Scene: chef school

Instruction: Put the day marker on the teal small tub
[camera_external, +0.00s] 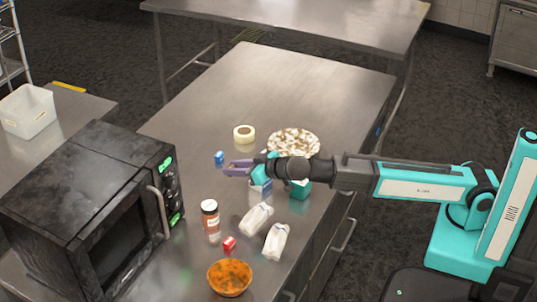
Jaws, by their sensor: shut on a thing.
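The teal small tub (300,190) stands on the steel worktop, just below my wrist in the picture and partly covered by it. My gripper (229,167), with purple fingers, points left over the worktop, left of the teal tub. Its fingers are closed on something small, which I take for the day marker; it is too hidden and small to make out. A small blue block (219,158) shows right by the fingertips; I cannot tell whether it touches them. A blue-and-white container (261,187) is partly hidden under my gripper.
A tape roll (244,134) and a speckled round dish (293,142) lie behind my arm. Nearer are a brown jar (210,217), white packets (256,219), a red block (229,244) and an orange bowl (230,278). A black microwave (100,213) stands left. The far worktop is clear.

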